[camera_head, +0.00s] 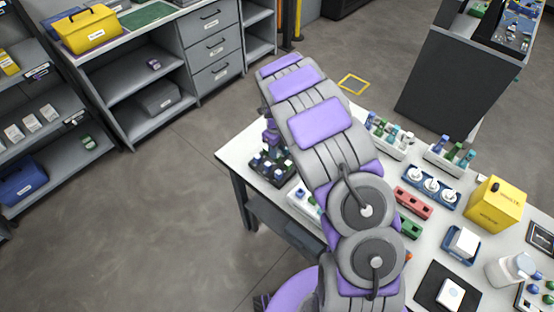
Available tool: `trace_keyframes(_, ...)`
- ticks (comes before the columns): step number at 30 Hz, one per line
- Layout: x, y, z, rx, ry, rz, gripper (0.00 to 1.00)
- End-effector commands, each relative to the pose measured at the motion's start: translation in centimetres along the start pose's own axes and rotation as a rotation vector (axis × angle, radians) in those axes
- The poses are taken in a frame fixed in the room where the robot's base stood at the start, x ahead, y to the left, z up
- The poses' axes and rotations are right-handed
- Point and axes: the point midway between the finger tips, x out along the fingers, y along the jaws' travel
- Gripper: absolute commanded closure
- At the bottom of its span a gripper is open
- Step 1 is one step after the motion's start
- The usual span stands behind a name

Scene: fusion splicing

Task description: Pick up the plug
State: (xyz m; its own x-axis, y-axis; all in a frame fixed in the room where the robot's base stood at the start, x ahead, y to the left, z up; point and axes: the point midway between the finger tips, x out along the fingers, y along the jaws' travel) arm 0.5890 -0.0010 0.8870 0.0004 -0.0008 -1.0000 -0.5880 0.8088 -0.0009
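My grey and purple arm crosses the middle of the view and hides part of the table. A small purple part that looks like my gripper (271,138) shows at the arm's left edge, just above a black tray (262,181) of small dark and pale plug-like pieces. Its fingers are not clear, so I cannot tell whether they are open or hold anything. More small blue and green plug-like pieces stand in a white rack (385,141) and in a second white rack (440,160), right of the arm. I cannot tell which piece is the plug.
The white table (238,151) also carries a blue tray (430,188) with white round pieces, a red block (413,204), a yellow box (494,205) and a clear jar (511,270). A dark cabinet (449,90) stands behind. Grey floor lies open at left.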

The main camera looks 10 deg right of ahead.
Motion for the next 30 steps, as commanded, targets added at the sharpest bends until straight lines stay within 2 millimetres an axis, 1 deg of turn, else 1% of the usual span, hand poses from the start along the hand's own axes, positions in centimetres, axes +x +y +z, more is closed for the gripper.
trace_keyframes(9,4.4,0.0,0.1,0.001,0.002,0.003,0.64)
trace_keyframes(12,4.9,0.0,0.1,0.001,0.002,0.003,0.64)
trace_keyframes(17,4.8,0.0,0.2,0.001,0.002,0.002,0.64)
trace_keyframes(20,4.8,0.0,0.2,0.001,0.002,0.002,0.72)
trace_keyframes(27,4.7,0.0,0.2,0.0,0.001,0.001,0.95)
trace_keyframes(30,4.7,0.0,0.2,0.0,0.001,0.001,0.95)
